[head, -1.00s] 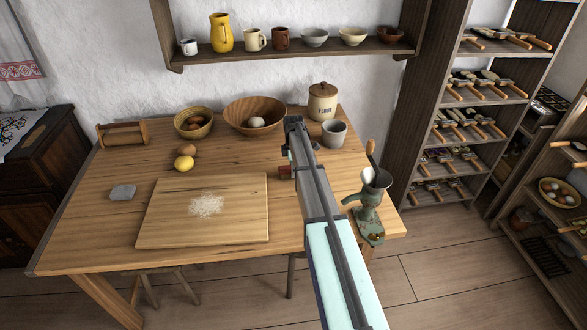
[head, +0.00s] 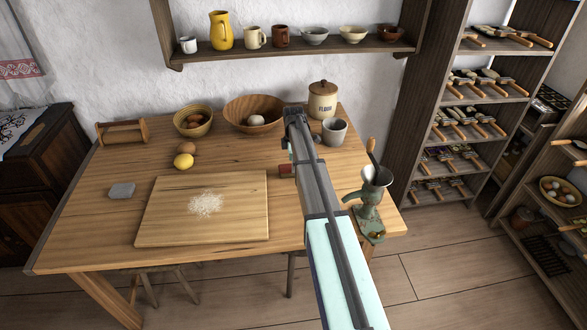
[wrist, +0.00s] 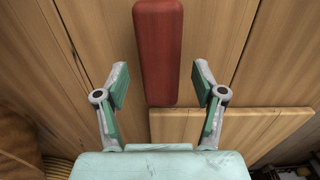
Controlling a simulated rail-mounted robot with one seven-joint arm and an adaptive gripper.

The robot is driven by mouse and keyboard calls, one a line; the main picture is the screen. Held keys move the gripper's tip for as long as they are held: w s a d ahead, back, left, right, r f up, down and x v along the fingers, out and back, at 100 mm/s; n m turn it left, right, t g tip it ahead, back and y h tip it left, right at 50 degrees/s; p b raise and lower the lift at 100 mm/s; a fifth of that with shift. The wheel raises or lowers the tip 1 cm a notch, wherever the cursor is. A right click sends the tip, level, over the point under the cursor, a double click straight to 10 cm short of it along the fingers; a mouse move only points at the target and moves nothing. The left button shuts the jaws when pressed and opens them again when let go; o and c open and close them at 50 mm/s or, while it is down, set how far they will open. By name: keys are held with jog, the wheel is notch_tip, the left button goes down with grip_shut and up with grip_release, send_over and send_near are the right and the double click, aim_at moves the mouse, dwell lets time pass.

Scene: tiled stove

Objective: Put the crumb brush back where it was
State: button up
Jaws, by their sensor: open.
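A red, smooth, rounded block, which looks like the crumb brush (wrist: 157,50), lies on the wooden table (head: 85,225) just right of the cutting board. Its end peeks out from behind my arm in the head view (head: 286,170). No bristles show. My gripper (wrist: 161,75) is open above the table. In the wrist view, the block's near end lies between the two fingers with a gap on each side, and its far part extends beyond the fingertips. I cannot tell the height gap. My arm hides the gripper in the head view.
The cutting board (head: 170,215) carries a pile of flour. A wooden bowl (head: 240,112), flour jar (head: 322,100) and grey cup (head: 334,131) stand at the back. A green grinder (head: 368,205) stands at the right edge. A grey block (head: 121,191) lies left.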

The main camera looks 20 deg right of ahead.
notch_tip(320, 180, up, 10)
jog(key=b, duration=0.2)
jog(key=shift+f, duration=0.2)
